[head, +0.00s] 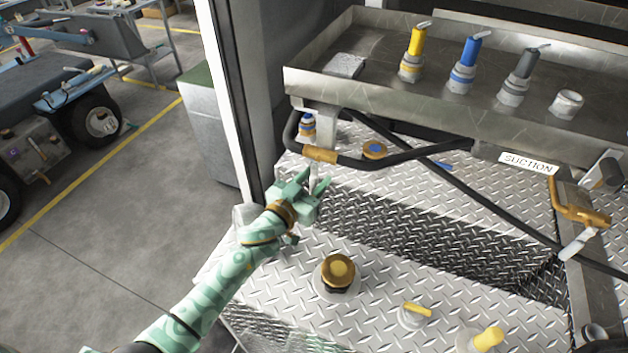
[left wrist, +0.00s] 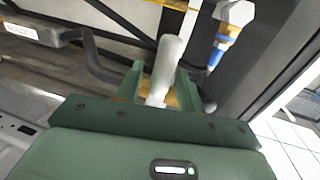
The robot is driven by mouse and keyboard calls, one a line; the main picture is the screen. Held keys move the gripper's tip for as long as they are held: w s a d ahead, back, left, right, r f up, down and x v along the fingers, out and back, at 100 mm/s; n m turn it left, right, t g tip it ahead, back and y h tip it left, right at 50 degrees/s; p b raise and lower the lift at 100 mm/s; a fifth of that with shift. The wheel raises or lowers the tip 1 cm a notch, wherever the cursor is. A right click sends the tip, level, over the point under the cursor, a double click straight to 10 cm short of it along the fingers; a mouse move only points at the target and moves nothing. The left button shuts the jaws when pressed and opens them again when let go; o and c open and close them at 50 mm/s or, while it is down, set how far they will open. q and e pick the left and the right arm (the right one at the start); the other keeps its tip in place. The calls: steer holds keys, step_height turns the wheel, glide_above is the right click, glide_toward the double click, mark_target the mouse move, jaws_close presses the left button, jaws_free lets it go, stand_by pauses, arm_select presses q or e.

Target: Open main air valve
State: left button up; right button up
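A brass valve body (head: 320,155) sits in the black hose line under the front of the metal tray. A pale lever (head: 314,172) hangs down from it; this lever also shows as a light grey handle (left wrist: 168,62) in the left wrist view. My left gripper (head: 314,184), green, is at the lower end of the lever. In the left wrist view its two fingers (left wrist: 160,85) stand apart on either side of the handle, with a gap on the left side. Whether the right finger touches it I cannot tell. My right gripper is in neither view.
A steel tray (head: 420,108) holds yellow, blue and grey-topped fittings. Black hoses (head: 455,190) cross below it. A blue-banded fitting (head: 307,125) is close to the valve. A brass cap (head: 339,271) stands on the diamond plate. A "SUCTION" label (head: 528,163) and brass lever are at right.

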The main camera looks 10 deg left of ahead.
arm_select(q)
jaws_close()
steer(key=shift+d, duration=0.1)
steer(key=d+r+n+t+y+p, duration=0.3)
steer(key=n+p, duration=0.3)
steer(key=n, duration=1.4)
steer(key=shift+s+d+r, duration=0.4)
steer(key=shift+d+r, duration=0.2)
steer(key=shift+r, duration=0.05)
jaws_free()
steer(key=shift+r, duration=0.1)
